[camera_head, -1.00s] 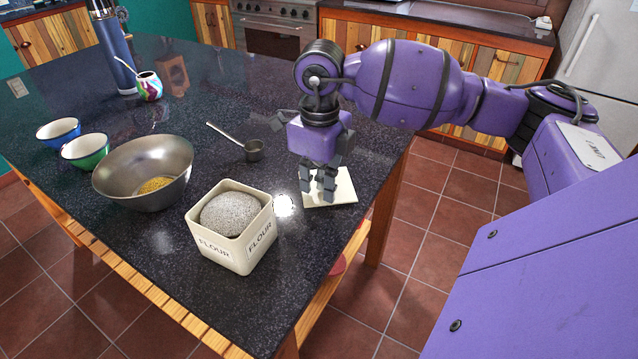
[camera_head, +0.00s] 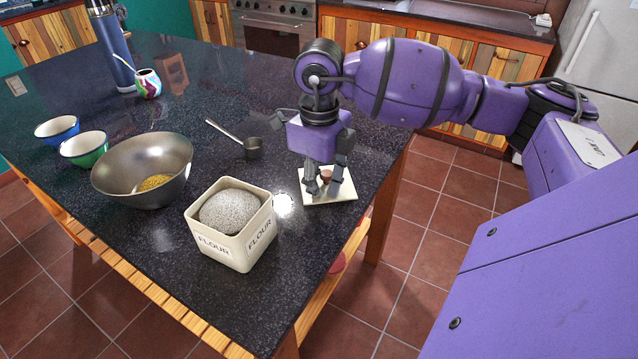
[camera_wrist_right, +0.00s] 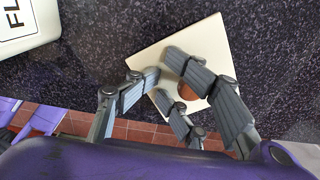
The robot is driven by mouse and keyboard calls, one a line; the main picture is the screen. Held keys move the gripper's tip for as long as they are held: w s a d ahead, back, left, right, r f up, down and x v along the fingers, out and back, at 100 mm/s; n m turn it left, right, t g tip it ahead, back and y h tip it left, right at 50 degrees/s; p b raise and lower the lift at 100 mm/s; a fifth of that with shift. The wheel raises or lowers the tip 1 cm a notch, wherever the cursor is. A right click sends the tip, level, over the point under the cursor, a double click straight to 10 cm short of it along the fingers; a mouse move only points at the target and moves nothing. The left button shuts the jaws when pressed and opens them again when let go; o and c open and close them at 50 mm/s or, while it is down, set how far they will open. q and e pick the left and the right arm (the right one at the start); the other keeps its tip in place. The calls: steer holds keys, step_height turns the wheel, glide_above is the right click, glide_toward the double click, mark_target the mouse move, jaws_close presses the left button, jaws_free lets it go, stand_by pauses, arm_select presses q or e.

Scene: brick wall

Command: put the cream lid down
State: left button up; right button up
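The cream lid (camera_head: 340,193) lies flat on the dark countertop, right of the flour tin, near the counter's right edge. Its brown knob (camera_head: 326,175) faces up. My right gripper (camera_head: 328,188) is just over the lid with its fingers spread around the knob, open and holding nothing. In the right wrist view the lid (camera_wrist_right: 150,62) shows beneath the fingers, and part of the knob (camera_wrist_right: 188,92) is covered by a finger. My left gripper is not in view.
A metal scoop (camera_head: 252,147) lies behind the tin. A steel bowl (camera_head: 140,180) with yellow grains stands left of the tin. A green bowl (camera_head: 85,150), a blue bowl (camera_head: 57,130), a patterned cup (camera_head: 149,85) and a blue flask (camera_head: 112,50) stand further left.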

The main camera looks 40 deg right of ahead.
steer(key=shift+r, duration=0.3)
step_height(320, 180, up, 13)
steer(key=shift+f, duration=0.15)
stand_by(0.6)
